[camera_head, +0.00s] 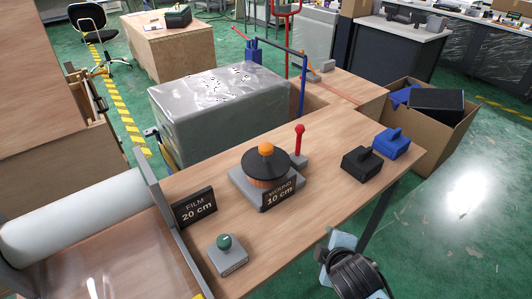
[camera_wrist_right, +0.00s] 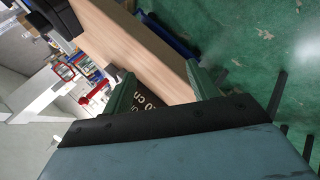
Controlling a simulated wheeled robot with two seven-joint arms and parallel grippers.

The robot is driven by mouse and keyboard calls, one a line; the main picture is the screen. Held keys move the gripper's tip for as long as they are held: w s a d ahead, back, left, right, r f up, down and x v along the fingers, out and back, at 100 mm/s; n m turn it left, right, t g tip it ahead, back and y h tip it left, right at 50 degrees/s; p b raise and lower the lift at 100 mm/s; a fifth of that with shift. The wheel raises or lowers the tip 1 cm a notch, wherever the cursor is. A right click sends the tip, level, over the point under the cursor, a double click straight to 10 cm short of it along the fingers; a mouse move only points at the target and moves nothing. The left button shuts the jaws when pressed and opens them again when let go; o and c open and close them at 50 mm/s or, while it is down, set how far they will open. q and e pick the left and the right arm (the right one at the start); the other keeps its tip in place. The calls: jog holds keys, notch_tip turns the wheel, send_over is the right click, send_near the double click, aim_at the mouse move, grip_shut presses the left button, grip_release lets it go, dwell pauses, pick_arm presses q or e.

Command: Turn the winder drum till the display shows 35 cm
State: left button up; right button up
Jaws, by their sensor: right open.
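The winder drum (camera_head: 266,172) is a dark disc over an orange-brown body, with an orange knob (camera_head: 265,149) on top. It sits on a grey base on the wooden table. The display (camera_head: 279,193) at its front reads "WOUND 10 cm". My right gripper (camera_head: 345,260) is at the table's front edge, to the right of and nearer than the drum, apart from it. In the right wrist view its two green fingers (camera_wrist_right: 160,88) are apart with nothing held; part of the display's lettering (camera_wrist_right: 153,104) shows between them. My left gripper is not in view.
A "FILM 20 cm" sign (camera_head: 195,207) and a green button on a grey box (camera_head: 228,254) stand left of the drum. A red-knobbed lever (camera_head: 300,142) stands right behind it. Black (camera_head: 362,163) and blue (camera_head: 392,143) blocks lie farther right. A white film roll (camera_head: 75,222) is at left.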

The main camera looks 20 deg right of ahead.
jog(key=w+r+n+t, duration=0.2)
jog(key=w+n, duration=0.1)
jog(key=w+r+n, duration=0.2)
jog(key=shift+d+t+h, duration=0.2)
jog(key=shift+t+h, duration=0.1)
jog(key=shift+t, duration=0.1)
jog(key=w+a+r+n+t, duration=0.1)
jog(key=w+r+n+t, duration=0.3)
jog(key=n, duration=0.4)
jog(key=n+t+y, duration=0.2)
jog(key=n+y, duration=0.3)
jog(key=n, duration=0.7)
send_near(269, 151)
jog(key=w, duration=0.4)
jog(key=w+a, duration=0.1)
jog(key=w, duration=0.3)
jog(key=w+b, duration=0.1)
jog(key=w, duration=0.3)
jog(key=shift+a+f, duration=0.1)
jog(key=shift+a, duration=0.05)
jog(key=shift+c, duration=0.2)
grip_shut()
jog(key=shift+s, duration=0.1)
jog(key=shift+h, duration=0.3)
